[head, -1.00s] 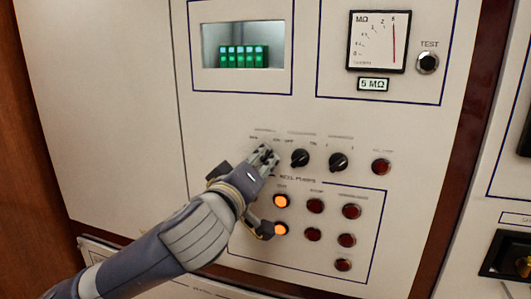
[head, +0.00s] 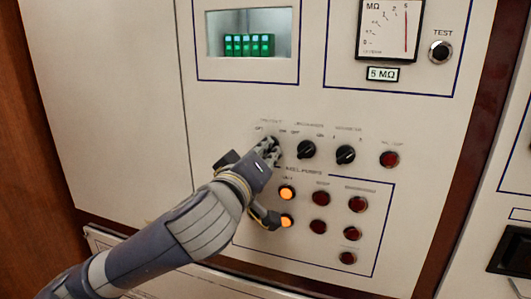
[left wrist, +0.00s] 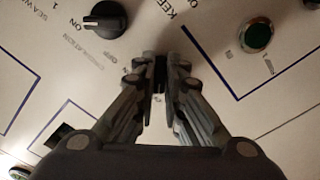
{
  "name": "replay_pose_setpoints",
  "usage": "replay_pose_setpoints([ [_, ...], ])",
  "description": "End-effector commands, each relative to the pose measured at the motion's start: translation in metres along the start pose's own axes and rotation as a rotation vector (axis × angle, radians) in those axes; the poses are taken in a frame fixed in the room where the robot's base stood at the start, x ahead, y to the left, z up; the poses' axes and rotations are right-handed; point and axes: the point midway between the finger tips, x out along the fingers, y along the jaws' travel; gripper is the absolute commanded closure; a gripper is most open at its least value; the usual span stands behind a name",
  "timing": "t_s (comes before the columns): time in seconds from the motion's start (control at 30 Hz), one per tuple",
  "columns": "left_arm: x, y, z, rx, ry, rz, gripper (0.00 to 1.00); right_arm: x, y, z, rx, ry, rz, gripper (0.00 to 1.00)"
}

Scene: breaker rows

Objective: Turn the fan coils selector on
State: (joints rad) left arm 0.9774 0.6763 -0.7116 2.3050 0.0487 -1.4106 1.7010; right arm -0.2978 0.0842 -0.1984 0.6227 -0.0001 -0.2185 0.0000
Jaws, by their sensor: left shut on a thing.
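A row of three black selectors sits on the cream panel. My left gripper (head: 268,150) is shut on the leftmost selector (left wrist: 160,72), in front of the panel. The fingers hide most of that knob, so its pointer direction cannot be read. Its label is too blurred to read surely as fan coils; OFF and ON marks stand above it. The middle selector (head: 306,149) stands just right of the gripper and also shows in the left wrist view (left wrist: 104,18). The right selector (head: 345,154) is free. My right gripper is not in view.
Below the selectors is a framed group marked KEEL PUMPS, with two lit orange lamps (head: 287,192) and several dark red buttons (head: 358,204). A red button (head: 389,159) is right of the selectors. Above are a meter (head: 389,28), a TEST button (head: 440,51) and a window (head: 249,33).

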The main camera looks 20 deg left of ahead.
Motion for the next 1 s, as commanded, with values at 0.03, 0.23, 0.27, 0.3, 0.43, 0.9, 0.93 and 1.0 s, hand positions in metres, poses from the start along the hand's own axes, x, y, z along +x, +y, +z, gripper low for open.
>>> replay_pose_setpoints([
  [0.03, 0.000, 0.000, 0.000, 0.009, -0.002, -0.001, 1.00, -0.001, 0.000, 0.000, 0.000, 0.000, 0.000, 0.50],
  [0.23, 0.000, 0.000, 0.001, 0.093, -0.004, -0.001, 1.00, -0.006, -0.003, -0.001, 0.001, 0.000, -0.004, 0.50],
  [0.27, 0.000, 0.000, 0.000, 0.113, -0.004, -0.001, 1.00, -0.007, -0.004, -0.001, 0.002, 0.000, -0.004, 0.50],
  [0.3, 0.000, 0.000, 0.000, 0.141, -0.003, -0.001, 1.00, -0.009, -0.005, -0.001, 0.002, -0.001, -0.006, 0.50],
  [0.43, 0.000, 0.000, -0.001, 0.245, -0.003, -0.002, 1.00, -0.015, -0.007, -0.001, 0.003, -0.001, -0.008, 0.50],
  [0.9, 0.000, -0.001, -0.004, 0.698, -0.001, -0.002, 1.00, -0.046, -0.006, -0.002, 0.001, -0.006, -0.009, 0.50],
  [0.93, 0.000, -0.001, -0.004, 0.727, -0.002, -0.002, 1.00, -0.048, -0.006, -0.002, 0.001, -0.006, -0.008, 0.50],
  [1.0, 0.000, -0.001, -0.004, 0.794, -0.002, -0.002, 1.00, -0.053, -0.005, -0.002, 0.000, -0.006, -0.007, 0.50],
])
